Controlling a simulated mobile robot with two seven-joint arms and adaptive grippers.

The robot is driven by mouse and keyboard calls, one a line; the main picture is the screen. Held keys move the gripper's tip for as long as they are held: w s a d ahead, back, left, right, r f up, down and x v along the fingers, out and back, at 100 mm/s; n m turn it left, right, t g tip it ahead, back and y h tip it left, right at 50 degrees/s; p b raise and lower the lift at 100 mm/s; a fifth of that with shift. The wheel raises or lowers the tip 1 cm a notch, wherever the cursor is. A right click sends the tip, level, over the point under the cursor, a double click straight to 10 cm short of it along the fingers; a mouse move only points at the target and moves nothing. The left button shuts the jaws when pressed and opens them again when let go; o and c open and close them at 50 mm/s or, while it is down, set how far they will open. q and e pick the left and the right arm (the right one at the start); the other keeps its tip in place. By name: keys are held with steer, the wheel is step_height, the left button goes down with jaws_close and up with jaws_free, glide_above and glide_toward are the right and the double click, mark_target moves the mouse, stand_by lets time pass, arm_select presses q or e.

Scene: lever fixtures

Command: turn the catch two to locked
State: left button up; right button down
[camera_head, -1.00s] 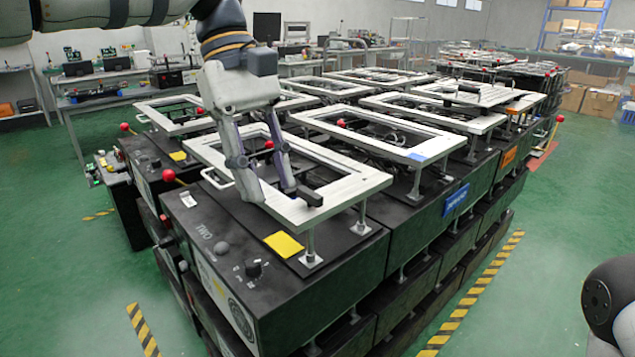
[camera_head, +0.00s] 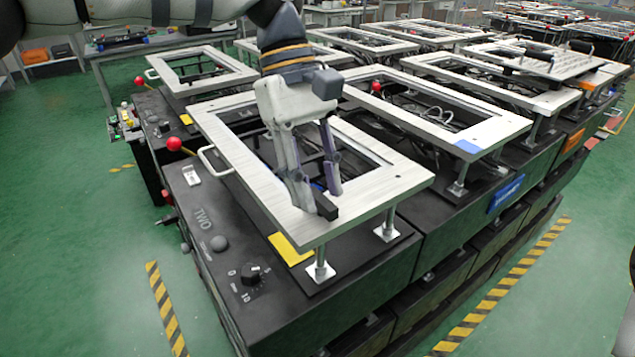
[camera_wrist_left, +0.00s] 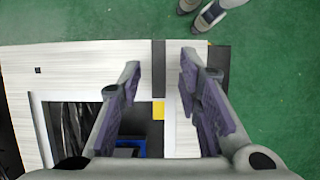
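The fixture marked TWO (camera_head: 203,218) is a black box with a pale metal frame (camera_head: 388,190) raised on posts. The catch seems to be the dark bar (camera_head: 325,207) at the frame's near corner; it also shows as a black bar (camera_wrist_left: 158,68) in the left wrist view. My left gripper (camera_head: 318,196) reaches down at this corner. In the left wrist view its fingers (camera_wrist_left: 160,78) stand apart on either side of the bar, with gaps. Fingers partly hide the bar in the head view, and I cannot read its position.
A red ball-ended lever (camera_head: 174,144), a white switch plate (camera_head: 191,175) and a black dial (camera_head: 252,273) are on the same box. A yellow patch (camera_head: 290,248) lies below the frame. Similar framed fixtures (camera_head: 440,105) stand close behind. Green floor is free in front.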

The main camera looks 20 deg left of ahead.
arm_select(q)
steer(key=shift+d+f, duration=0.1)
steer(key=shift+f, duration=0.2)
steer(key=shift+c, duration=0.6)
jaws_close()
